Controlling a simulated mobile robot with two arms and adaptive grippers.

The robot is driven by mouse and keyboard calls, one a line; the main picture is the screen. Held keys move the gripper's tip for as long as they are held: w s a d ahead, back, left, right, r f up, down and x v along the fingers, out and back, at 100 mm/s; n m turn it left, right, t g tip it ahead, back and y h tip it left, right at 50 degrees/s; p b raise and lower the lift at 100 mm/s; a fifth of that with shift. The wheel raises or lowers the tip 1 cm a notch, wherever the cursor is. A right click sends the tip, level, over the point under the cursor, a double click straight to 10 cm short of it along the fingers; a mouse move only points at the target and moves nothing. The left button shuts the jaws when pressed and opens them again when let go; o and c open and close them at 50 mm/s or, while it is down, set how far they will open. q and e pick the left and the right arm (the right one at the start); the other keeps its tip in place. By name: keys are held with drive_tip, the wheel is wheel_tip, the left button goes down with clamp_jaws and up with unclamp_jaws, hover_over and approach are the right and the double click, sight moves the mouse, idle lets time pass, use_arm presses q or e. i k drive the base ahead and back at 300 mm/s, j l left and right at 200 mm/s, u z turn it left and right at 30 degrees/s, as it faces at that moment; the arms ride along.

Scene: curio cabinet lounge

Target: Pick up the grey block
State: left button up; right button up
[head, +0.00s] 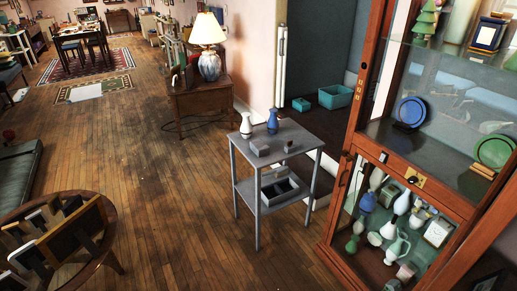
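A small grey side table (310,141) stands in the middle of the head view. A grey block (260,149) lies near the left front part of its top. A smaller grey-brown block (289,146) sits to its right. A white vase (246,127) and a blue vase (272,121) stand upright behind the blocks. Neither of my grippers is in view.
A wooden glass cabinet (337,215) with vases and plates stands close on the right. A round wooden table (113,240) with frames is at the lower left. A divided tray (279,191) rests on the side table's lower shelf. Wooden floor (180,210) in front is clear.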

sight(260, 147)
drive_tip(key=i+j, duration=0.2)
drive_tip(key=i+j+z, duration=0.1)
drive_tip(key=i, duration=1.45)
